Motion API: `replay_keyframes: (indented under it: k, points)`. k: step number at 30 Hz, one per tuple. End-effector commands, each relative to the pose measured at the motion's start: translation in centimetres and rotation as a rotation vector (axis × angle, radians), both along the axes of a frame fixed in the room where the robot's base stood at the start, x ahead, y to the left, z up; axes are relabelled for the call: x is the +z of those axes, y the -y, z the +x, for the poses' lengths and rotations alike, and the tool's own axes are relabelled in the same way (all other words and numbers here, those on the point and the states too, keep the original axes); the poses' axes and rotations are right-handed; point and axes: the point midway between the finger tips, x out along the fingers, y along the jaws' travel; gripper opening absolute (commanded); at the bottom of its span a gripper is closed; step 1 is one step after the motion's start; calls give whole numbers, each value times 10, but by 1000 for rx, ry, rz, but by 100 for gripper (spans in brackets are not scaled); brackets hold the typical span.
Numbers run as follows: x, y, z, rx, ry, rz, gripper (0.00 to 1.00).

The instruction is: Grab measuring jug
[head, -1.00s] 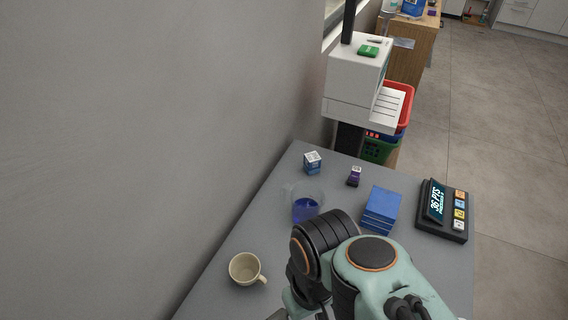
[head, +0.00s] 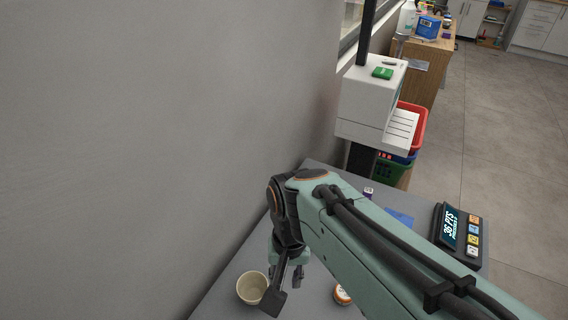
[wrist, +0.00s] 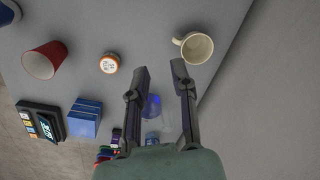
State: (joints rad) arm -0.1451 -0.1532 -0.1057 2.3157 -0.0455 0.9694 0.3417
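The measuring jug (wrist: 152,106) is clear with blue at its bottom. In the wrist view it shows between the two dark fingers of my gripper (wrist: 160,70), nearer the palm than the tips. The fingers are apart with nothing visibly held between them; how far the jug lies below them is hard to tell. In the head view my arm hides the jug, and my gripper (head: 284,284) hangs over the counter beside the cream mug.
A cream mug (wrist: 198,48) stands near the wall. An orange-lidded jar (wrist: 110,64), a red cup (wrist: 44,61), blue boxes (wrist: 84,119) and a keypad display (head: 460,236) share the grey counter (head: 222,300). The wall (head: 150,150) runs close along the left.

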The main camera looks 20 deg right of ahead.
Motion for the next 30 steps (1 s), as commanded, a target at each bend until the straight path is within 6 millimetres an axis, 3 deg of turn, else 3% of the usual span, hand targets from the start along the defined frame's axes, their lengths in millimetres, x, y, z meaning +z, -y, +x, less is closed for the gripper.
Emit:
replay_keyframes:
  k: [1,6,12,15,20,30]
  points:
    - [-14,-2,28,-83,-9,-24,24]
    - [-71,-6,112,-390,43,-141,24]
    - [-144,-12,179,-628,179,-270,24]
    - [-166,-14,195,-683,237,-299,24]
    - [-180,-10,207,-719,276,-315,24]
    - [-180,49,235,-723,277,-316,24]
